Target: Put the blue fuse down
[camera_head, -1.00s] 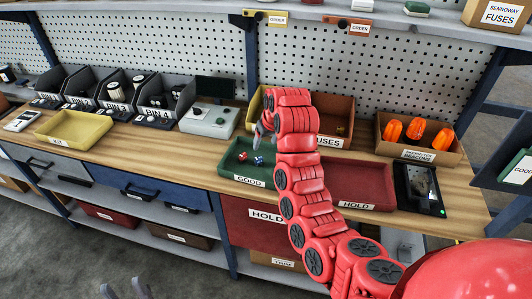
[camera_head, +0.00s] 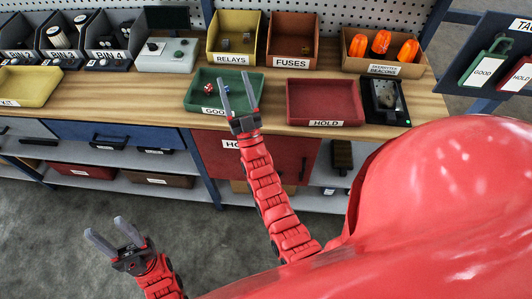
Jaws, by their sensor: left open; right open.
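The green GOOD tray (camera_head: 196,101) stands on the wooden bench. A small blue fuse (camera_head: 225,87) lies in it, partly hidden by a finger of my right gripper. A small red fuse (camera_head: 209,90) lies to its left in the same tray. My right gripper (camera_head: 236,80) is open and empty, its fingers overlapping the tray in the picture; I cannot tell its height above the tray. My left gripper (camera_head: 104,228) is open and empty, low at the left in front of the bench.
Behind are the yellow RELAYS bin (camera_head: 235,59), the brown FUSES bin (camera_head: 292,61) and a box of orange beacons (camera_head: 384,67). The red HOLD tray (camera_head: 326,122) is empty, right of GOOD. A dark device (camera_head: 385,102) sits beside it. Bare wood (camera_head: 130,90) shows left of GOOD.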

